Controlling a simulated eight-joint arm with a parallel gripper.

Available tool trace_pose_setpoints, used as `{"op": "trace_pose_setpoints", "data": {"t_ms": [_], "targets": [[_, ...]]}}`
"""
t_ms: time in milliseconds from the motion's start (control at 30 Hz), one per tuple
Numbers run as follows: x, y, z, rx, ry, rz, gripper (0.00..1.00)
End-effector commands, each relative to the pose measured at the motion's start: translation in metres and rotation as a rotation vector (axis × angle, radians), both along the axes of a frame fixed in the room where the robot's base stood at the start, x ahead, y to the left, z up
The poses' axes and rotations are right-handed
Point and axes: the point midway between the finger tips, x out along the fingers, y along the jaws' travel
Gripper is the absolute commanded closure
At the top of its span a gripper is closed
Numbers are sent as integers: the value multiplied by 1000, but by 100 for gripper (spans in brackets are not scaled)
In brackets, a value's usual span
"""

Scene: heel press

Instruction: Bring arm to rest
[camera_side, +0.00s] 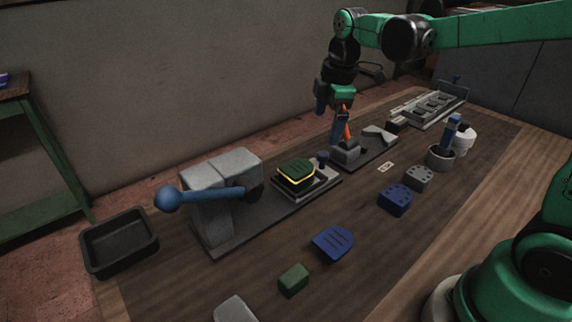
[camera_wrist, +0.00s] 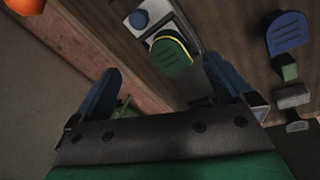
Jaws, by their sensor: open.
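My gripper (camera_side: 330,124) hangs above the back of the work table in the side view, fingers pointing down. It is open, and I see nothing between its fingers. In the wrist view the two blue fingers of my gripper (camera_wrist: 168,85) stand wide apart. A grey press (camera_side: 225,178) with a blue ball lever (camera_side: 168,199) stands at the table's left. A dark green heel pad with a yellow edge (camera_side: 296,175) sits on the press's plate. The pad also shows in the wrist view (camera_wrist: 171,52), beyond the fingers.
A black tray (camera_side: 120,243) is at the left. A blue pad (camera_side: 333,243), a green block (camera_side: 293,280) and dotted blocks (camera_side: 395,200) lie in front. An orange upright piece (camera_side: 347,130) is close beside my gripper. A grey cup (camera_side: 440,157) and a slotted rack (camera_side: 437,105) stand further right.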

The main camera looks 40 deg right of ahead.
Motion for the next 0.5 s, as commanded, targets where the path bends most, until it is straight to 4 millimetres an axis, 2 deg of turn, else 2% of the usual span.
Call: {"op": "trace_pose_setpoints", "data": {"t_ms": [133, 300, 500], "targets": [[-34, 23, 10, 80, -142, -310, 0], [-68, 42, 6, 232, -287, -650, 0], [-91, 54, -7, 400, -380, -911, 0]]}}
